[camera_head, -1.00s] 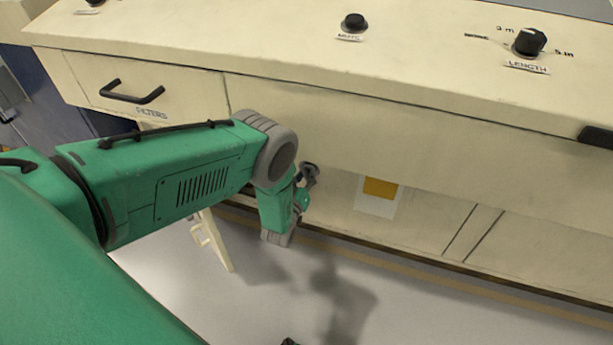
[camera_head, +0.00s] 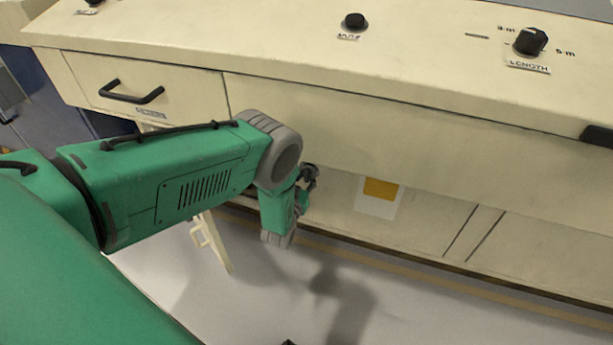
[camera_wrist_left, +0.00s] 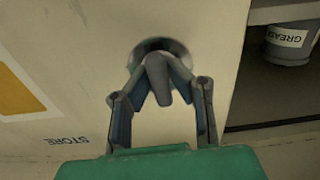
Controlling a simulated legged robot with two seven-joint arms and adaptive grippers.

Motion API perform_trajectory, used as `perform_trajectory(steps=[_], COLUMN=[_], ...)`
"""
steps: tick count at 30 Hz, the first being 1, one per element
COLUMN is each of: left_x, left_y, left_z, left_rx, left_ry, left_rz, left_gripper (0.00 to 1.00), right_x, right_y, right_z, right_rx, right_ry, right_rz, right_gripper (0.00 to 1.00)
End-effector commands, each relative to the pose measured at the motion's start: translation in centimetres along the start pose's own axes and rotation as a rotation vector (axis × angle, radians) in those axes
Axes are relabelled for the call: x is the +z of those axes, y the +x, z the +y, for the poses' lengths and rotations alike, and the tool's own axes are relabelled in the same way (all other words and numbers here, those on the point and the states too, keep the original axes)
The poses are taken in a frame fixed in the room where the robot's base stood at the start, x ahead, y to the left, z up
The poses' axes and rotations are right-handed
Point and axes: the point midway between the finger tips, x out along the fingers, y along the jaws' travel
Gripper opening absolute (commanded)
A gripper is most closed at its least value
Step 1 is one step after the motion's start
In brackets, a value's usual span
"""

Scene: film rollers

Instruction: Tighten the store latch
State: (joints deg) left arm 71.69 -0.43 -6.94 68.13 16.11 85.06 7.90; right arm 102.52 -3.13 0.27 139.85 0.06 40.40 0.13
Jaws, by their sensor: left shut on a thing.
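The store latch (camera_wrist_left: 162,47) shows in the left wrist view as a round metal base with a dark grip on a cream panel. My left gripper (camera_wrist_left: 157,82) is shut on the latch's grip, its fingers meeting in front of the round base. The fingers hide much of the grip, so its exact angle is hard to tell. An upside-down STORE label (camera_wrist_left: 69,140) is printed on the panel. In the head view my left gripper (camera_head: 308,178) is small and partly hidden by my green arm, against the lower front of the cream cabinet. My right gripper is not in view.
An open compartment holding a grease can (camera_wrist_left: 290,42) lies beside the latch panel. The cream cabinet (camera_head: 420,130) overhangs my gripper. A drawer with a black handle (camera_head: 132,93) is at upper left. A yellow-and-white sticker (camera_head: 378,196) is to the right.

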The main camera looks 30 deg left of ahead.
Motion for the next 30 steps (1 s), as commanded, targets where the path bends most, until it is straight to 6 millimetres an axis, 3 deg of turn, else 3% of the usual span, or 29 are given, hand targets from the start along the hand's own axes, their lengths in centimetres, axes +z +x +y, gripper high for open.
perform_trajectory(steps=[2,3,4,5,17,30], left_x=[0.2,0.2,0.2,0.2,0.1,0.2], left_y=[0.0,0.0,0.0,0.0,-0.6,-9.1], left_z=[0.1,0.1,0.1,0.1,0.0,0.0], left_rx=[0.002,0.002,0.002,0.002,0.001,0.001], left_ry=[-0.001,-0.001,-0.002,-0.002,-0.001,-0.002], left_rz=[-0.006,-0.006,-0.006,-0.006,-0.002,-0.006], left_gripper=[0.0,0.2,0.3,0.34,0.34,0.34], right_x=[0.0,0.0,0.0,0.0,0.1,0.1], right_y=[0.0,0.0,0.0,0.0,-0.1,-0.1], right_z=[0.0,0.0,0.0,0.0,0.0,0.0], right_rx=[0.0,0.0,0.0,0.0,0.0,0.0], right_ry=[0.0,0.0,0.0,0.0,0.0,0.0], right_rz=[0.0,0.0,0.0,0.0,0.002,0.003], right_gripper=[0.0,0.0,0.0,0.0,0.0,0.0])
